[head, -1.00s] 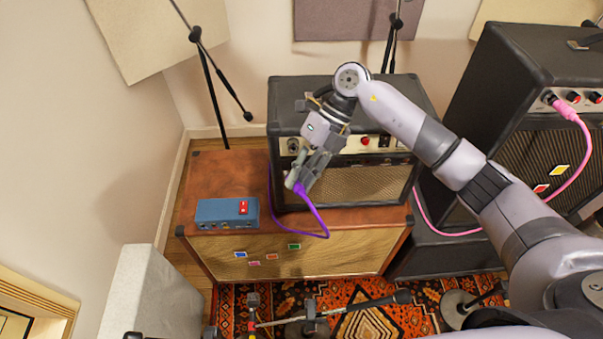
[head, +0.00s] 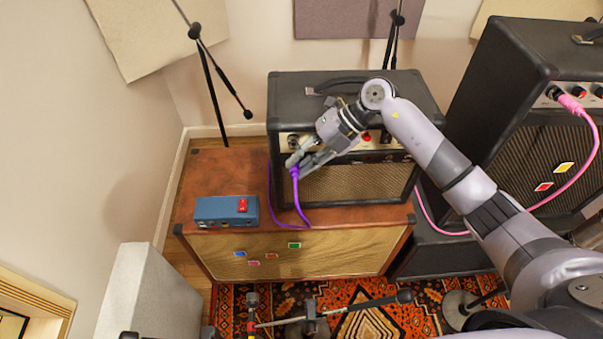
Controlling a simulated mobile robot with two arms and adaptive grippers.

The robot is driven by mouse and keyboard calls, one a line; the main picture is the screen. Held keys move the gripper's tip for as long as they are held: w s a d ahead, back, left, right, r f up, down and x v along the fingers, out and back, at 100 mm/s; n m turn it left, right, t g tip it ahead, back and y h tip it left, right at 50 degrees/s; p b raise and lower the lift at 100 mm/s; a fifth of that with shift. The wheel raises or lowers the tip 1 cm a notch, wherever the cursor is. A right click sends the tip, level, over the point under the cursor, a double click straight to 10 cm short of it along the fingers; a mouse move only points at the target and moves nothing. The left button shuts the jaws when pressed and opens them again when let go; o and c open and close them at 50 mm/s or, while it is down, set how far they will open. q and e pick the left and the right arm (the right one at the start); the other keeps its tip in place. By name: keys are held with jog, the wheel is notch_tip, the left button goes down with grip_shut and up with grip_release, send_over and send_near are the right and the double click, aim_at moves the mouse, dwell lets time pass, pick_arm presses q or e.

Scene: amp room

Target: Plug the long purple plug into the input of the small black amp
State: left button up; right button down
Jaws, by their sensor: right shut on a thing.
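The small black amp (head: 425,95) stands on a brown cabinet, with knobs and a red lamp on its upper front panel. My right gripper (head: 297,165) is in front of the left part of the amp, just below its control panel. It is shut on the purple plug (head: 294,172), which is mostly hidden by the fingers. The purple cable (head: 303,212) hangs from the plug onto the cabinet top and runs up along the amp's left side. I cannot tell whether the plug touches the amp. The input socket is not clear. My left gripper is not in view.
A blue box with a red switch (head: 226,211) sits on the brown cabinet (head: 207,175) to the left. A larger black amp (head: 500,80) with a pink plug and cable (head: 572,102) stands at right. Microphone stands (head: 216,80) rise behind; another stand (head: 345,308) lies across the front.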

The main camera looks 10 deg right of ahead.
jog(key=w, duration=0.1)
jog(key=w+b, duration=0.1)
jog(key=shift+w+d+f+b, duration=0.3)
jog(key=shift+w+b, duration=0.05)
jog(key=shift+w, duration=0.05)
jog(key=shift+d+r, duration=0.1)
jog(key=shift+w+d+f+b, duration=0.1)
jog(key=shift+w+f+b, duration=0.1)
jog(key=shift+w+b, duration=0.3)
jog(key=shift+w+d+f+b, duration=0.1)
jog(key=shift+w+f+b, duration=0.1)
jog(key=shift+w, duration=0.45)
dwell(2.0)
jog(key=shift+r, duration=0.1)
jog(key=c, duration=1.4)
grip_release()
